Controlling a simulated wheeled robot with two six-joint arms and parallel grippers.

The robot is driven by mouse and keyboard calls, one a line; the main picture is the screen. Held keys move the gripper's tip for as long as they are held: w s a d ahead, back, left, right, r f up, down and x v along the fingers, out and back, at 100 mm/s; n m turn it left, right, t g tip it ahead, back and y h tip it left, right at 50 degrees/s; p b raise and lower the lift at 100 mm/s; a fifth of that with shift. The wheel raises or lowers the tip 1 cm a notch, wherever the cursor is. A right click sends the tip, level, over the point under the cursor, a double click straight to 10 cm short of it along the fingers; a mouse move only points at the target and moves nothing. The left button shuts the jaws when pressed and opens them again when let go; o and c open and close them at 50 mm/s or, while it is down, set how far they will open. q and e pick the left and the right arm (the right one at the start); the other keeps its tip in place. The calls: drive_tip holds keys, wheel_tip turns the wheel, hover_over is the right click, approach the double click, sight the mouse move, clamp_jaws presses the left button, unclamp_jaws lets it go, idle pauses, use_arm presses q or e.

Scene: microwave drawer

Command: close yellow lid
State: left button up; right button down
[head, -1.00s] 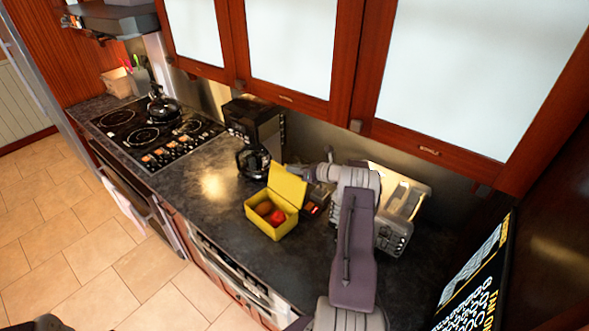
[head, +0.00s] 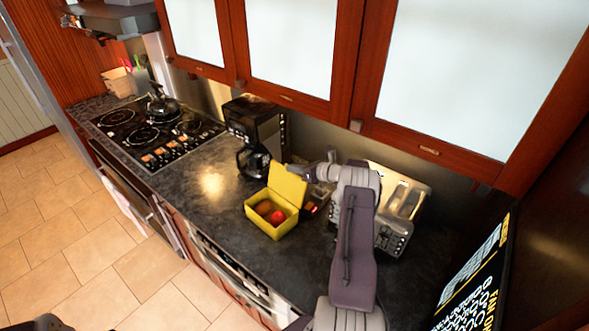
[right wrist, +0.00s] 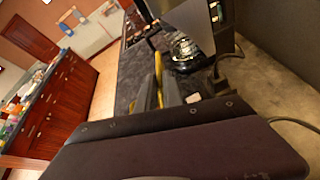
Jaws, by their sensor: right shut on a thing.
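A yellow box (head: 272,231) stands on the dark counter with its yellow lid (head: 287,186) raised, standing up from the back side. A red round thing (head: 278,216) and a brown one (head: 263,207) lie inside. My right gripper (head: 290,169) is at the lid's upper edge, behind the lid. In the right wrist view, the yellow lid (right wrist: 158,72) shows as a thin strip between the fingers, and the gripper is shut on it. The lid partly hides the fingertips in the head view. My left gripper is out of view.
A black coffee maker (head: 256,125) with a glass jug stands behind the box. A toaster (head: 402,195) is to the right, behind my right arm. A stove (head: 150,130) with a kettle (head: 160,104) is at the left. The counter left of the box is clear.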

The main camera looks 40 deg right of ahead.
idle(0.6)
drive_tip(key=shift+s+a+r+n+h+b, duration=0.15)
drive_tip(key=shift+a+n+h+b, duration=0.15)
drive_tip(key=shift+a+n+b, duration=0.4)
drive_tip(key=s+a+n+h+b, duration=0.1)
drive_tip(key=a+n+h+b, duration=0.1)
drive_tip(key=a+b, duration=0.5)
drive_tip(key=shift+s+a+f+t+b, duration=0.25)
drive_tip(key=shift+a+t+b, duration=0.05)
drive_tip(key=shift+b, duration=2.8)
drive_tip(key=c, duration=1.6)
unclamp_jaws()
drive_tip(key=shift+o, duration=0.2)
